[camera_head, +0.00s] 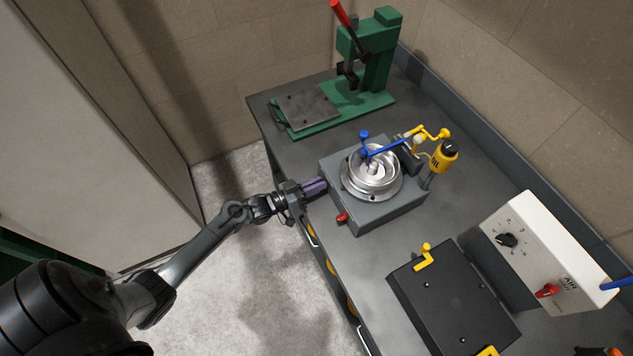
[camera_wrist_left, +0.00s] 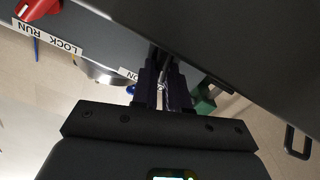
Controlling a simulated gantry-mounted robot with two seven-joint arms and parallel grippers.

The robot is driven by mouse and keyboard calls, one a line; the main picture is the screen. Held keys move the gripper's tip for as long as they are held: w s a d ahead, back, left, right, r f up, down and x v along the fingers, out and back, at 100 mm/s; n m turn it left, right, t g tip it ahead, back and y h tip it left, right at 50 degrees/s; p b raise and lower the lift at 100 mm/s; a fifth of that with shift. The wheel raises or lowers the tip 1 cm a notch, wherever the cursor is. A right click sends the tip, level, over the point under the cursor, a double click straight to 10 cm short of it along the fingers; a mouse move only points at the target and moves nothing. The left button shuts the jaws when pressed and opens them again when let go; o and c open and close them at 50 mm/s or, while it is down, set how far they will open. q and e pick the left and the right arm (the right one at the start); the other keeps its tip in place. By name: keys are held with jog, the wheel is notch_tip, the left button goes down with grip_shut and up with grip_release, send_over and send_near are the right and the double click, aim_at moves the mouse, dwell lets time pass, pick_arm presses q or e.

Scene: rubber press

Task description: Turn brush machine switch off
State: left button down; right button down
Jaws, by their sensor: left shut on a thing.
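The brush machine (camera_head: 378,216) is a grey box with a round metal bowl (camera_head: 372,172) on top, standing on the dark workbench. My left gripper (camera_head: 322,184) is at the front side of the box, left of its red knob (camera_head: 342,217). Its purple fingers also show in the left wrist view (camera_wrist_left: 163,84), shut on a small metallic switch lever (camera_wrist_left: 162,72) that is mostly hidden between them. A partly covered white label (camera_wrist_left: 128,73) is beside the fingers. The red knob, with a LOCK RUN label, is at the upper left there. My right gripper is not in view.
A green press (camera_head: 374,62) with a red handle stands at the back of the bench. A yellow oil bottle (camera_head: 443,155) is right of the bowl. A black plate (camera_head: 452,300) and a white control box (camera_head: 537,252) are nearer. Bare floor lies left of the bench.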

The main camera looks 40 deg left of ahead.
pick_arm(q)
jog(key=shift+a+n+p, duration=0.1)
jog(key=shift+n+p, duration=0.35)
jog(key=shift+n, duration=0.55)
jog(key=shift+f, duration=0.1)
jog(key=c, duration=1.1)
grip_release()
jog(key=shift+c, duration=0.2)
jog(key=v, duration=1)
jog(key=shift+s+a, duration=0.15)
jog(key=shift+s, duration=0.2)
